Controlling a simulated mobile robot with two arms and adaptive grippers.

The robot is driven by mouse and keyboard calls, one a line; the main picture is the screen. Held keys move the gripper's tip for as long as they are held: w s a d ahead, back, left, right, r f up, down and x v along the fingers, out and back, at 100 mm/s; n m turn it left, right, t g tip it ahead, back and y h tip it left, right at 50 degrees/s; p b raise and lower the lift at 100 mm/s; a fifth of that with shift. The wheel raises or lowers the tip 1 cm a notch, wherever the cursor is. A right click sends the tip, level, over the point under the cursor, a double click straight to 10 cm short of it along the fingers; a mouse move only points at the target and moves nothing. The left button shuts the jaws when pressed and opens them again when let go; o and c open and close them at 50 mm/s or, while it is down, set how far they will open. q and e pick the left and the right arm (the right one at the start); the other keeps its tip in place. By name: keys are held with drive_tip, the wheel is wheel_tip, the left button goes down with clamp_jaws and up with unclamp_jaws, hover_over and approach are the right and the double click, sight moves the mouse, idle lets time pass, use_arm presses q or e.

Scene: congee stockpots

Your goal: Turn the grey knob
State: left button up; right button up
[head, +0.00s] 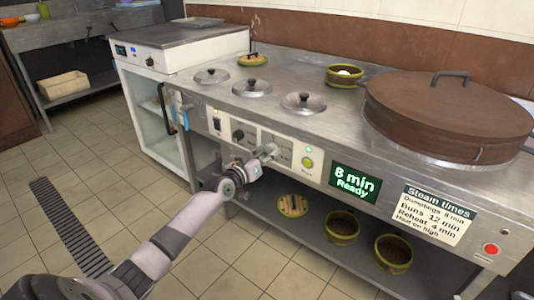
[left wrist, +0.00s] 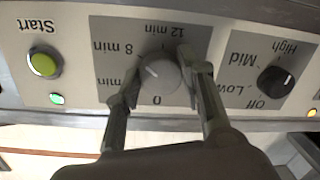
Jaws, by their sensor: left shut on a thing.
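The grey knob (left wrist: 160,74) is on the front panel of the steel counter, with a dial marked 0, 8 min and 12 min around it. The left wrist view shows it upside down. Its pale mark points roughly toward 8 min. My left gripper (left wrist: 158,80) has one finger on each side of the knob and is shut on it. In the head view my left gripper (head: 269,152) is at the panel and mostly covers the knob. My right gripper is not in view.
A black knob (left wrist: 274,81) marked Off to High sits beside the dial. A Start button (left wrist: 43,64) with a green light is on the other side. A green display (head: 354,184) reads "8 min Ready". A red button (head: 491,249) is farther right. A large brown lid (head: 450,105) is on the counter.

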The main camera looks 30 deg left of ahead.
use_arm(q)
drive_tip(key=shift+n, duration=1.8)
drive_tip(key=n, duration=0.3)
drive_tip(key=shift+h+b, duration=0.3)
drive_tip(key=n, duration=0.2)
drive_tip(key=shift+n+h, duration=0.3)
drive_tip(key=shift+r+n, duration=0.15)
drive_tip(key=shift+n, duration=1.35)
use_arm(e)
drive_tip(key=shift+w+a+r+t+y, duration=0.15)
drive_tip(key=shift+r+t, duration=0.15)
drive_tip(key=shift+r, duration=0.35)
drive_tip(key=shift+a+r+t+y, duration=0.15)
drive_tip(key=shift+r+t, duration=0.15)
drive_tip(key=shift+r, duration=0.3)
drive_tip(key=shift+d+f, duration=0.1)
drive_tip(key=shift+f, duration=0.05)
use_arm(q)
drive_tip(key=o, duration=1.1)
